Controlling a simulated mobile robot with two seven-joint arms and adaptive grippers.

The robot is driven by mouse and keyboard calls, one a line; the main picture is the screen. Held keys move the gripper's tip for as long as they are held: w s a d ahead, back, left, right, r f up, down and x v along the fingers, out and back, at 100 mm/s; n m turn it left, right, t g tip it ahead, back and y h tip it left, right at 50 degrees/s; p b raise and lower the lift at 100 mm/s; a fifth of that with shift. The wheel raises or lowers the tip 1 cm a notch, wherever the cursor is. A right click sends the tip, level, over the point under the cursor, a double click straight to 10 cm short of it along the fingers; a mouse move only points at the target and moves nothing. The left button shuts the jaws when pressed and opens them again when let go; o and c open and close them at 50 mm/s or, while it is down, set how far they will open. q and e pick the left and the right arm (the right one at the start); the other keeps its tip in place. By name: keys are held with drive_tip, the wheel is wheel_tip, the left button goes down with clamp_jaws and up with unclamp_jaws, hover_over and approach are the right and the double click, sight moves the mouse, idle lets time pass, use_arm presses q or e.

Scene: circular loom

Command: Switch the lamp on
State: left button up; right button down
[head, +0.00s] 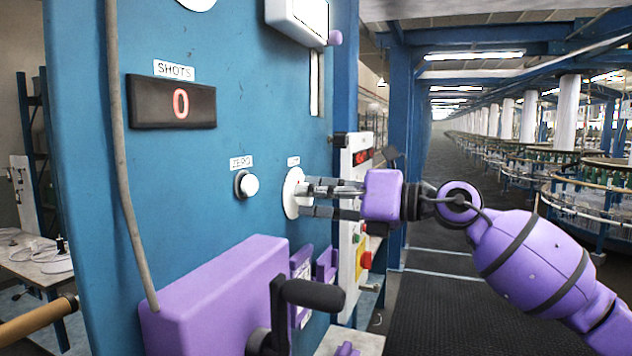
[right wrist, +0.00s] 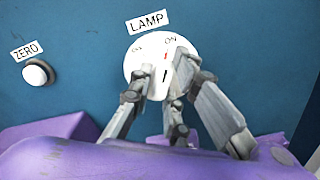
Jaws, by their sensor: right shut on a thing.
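The lamp switch (head: 292,193) is a white round dial on the blue panel, partly hidden behind my right gripper (head: 308,197). In the right wrist view the dial (right wrist: 137,67) sits under a LAMP label (right wrist: 148,22), with ON printed at its upper right and another, blurred marking at its upper left. A red mark and a black mark show near its middle, between my fingers. My right gripper, also in the right wrist view (right wrist: 168,95), is shut on the switch's knob, most of which the fingers hide. My left gripper is not in view.
A ZERO button (head: 248,185) sits left of the dial. A SHOTS display (head: 172,103) reads 0. Below, a purple housing (head: 215,295) with a black crank handle (head: 312,294) juts out. A grey cable (head: 122,160) runs down the panel. An open aisle lies right.

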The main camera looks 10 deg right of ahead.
drive_tip(key=c, duration=1.8)
unclamp_jaws()
drive_tip(key=shift+d, duration=0.1)
drive_tip(key=shift+c, duration=0.2)
drive_tip(key=shift+o, duration=0.4)
drive_tip(key=shift+w+f, duration=0.1)
drive_tip(key=shift+w, duration=0.05)
drive_tip(key=v, duration=0.7)
